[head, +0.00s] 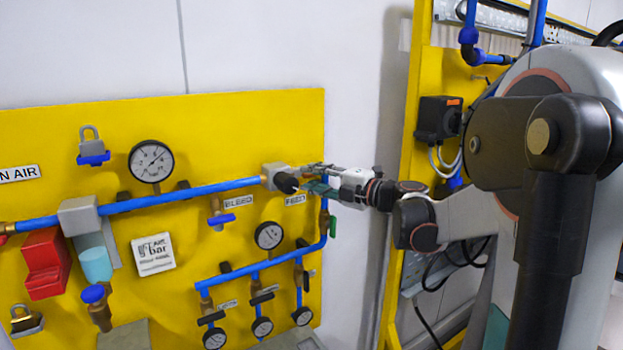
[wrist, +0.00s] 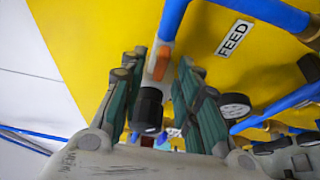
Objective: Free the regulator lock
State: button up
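A grey block with a black knob (head: 286,183) sits at the right end of the upper blue pipe. In the wrist view, a black cylindrical knob (wrist: 148,110) on a grey body with an orange part (wrist: 163,62) shows between the fingers. My gripper (wrist: 160,95) has its teal-padded fingers spread either side of it; I cannot tell whether they touch it. I cannot tell for certain which part is the regulator lock.
The yellow panel (head: 200,112) carries a large gauge (head: 151,161), a grey padlock on a blue part (head: 91,148), a red block (head: 45,263) and a brass padlock (head: 26,320). A blue pipe with a green handle (head: 332,227) runs below my gripper. Another yellow frame stands at right.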

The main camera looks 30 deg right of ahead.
jog(key=v, duration=1.1)
jog(key=shift+o, duration=0.6)
jog(key=shift+r, duration=0.1)
dwell(0.9)
